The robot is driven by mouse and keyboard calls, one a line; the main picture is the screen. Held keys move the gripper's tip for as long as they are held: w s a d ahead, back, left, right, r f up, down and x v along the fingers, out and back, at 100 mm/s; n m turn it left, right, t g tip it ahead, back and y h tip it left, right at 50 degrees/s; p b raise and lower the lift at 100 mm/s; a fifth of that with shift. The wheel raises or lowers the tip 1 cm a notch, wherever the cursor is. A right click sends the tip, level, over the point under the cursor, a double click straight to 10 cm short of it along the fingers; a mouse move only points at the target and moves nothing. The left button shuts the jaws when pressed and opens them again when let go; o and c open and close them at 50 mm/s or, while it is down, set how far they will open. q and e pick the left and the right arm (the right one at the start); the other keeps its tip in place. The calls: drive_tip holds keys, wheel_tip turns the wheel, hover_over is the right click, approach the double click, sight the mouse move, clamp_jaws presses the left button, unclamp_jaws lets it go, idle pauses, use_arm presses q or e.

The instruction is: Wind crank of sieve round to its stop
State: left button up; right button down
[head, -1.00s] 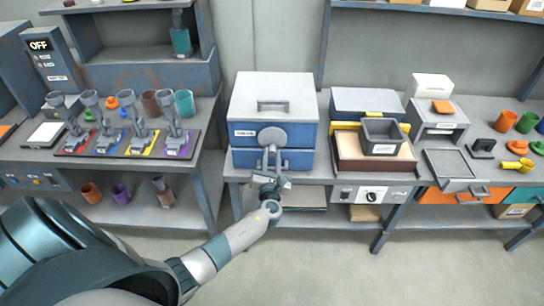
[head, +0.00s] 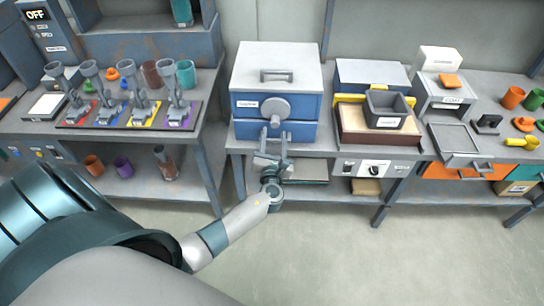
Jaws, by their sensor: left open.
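The machine with the crank, which I take for the sieve, is a blue box (head: 301,104) with a grey lid, standing on the bench. Its crank (head: 275,108) shows as a round grey disc on the front face, with a small grey part hanging at its lower edge. My left gripper (head: 274,138) is just below and in front of the disc. Its two fingers are spread apart with nothing seen between them. Whether a fingertip touches the crank I cannot tell. My right gripper is not in view.
A bench on the left holds a colored rack (head: 125,113) with several grey tools. Right of the blue box stand a brown tray with a dark bin (head: 388,112) and a grey stand (head: 446,100). Below the bench edge is a shelf; the floor in front is clear.

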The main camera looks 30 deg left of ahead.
use_arm(q)
drive_tip(key=b+v, duration=0.2)
drive_tip(key=v, duration=1.1)
drive_tip(key=shift+b, duration=0.35)
drive_tip(key=shift+a, duration=0.1)
drive_tip(key=s+d+f+n+g+h+b, duration=0.1)
drive_tip(key=s+f+n+g+h, duration=0.2)
drive_tip(key=f, duration=1.1)
drive_tip(key=s+d+f+n+g+h+b, duration=0.15)
drive_tip(key=s+f+n, duration=0.25)
drive_tip(key=f, duration=0.9)
drive_tip(key=s+d+f+n+g+h, duration=0.15)
drive_tip(key=s+f+n+g, duration=0.45)
drive_tip(key=s+f, duration=0.85)
drive_tip(key=s+d+f+n+g+h, duration=0.1)
drive_tip(key=s+f+n, duration=0.4)
drive_tip(key=s, duration=0.3)
drive_tip(key=s+d+f+n+g+h+b, duration=0.1)
drive_tip(key=s+f+n, duration=0.4)
drive_tip(key=s, duration=0.4)
drive_tip(key=s+d+f+n+g+h+b, duration=0.1)
drive_tip(key=s+f+n, duration=0.4)
drive_tip(key=s+n, duration=0.2)
drive_tip(key=shift+s+d+f+g+h, duration=0.3)
drive_tip(key=shift+s+d+f+g, duration=0.05)
drive_tip(key=shift+s, duration=0.55)
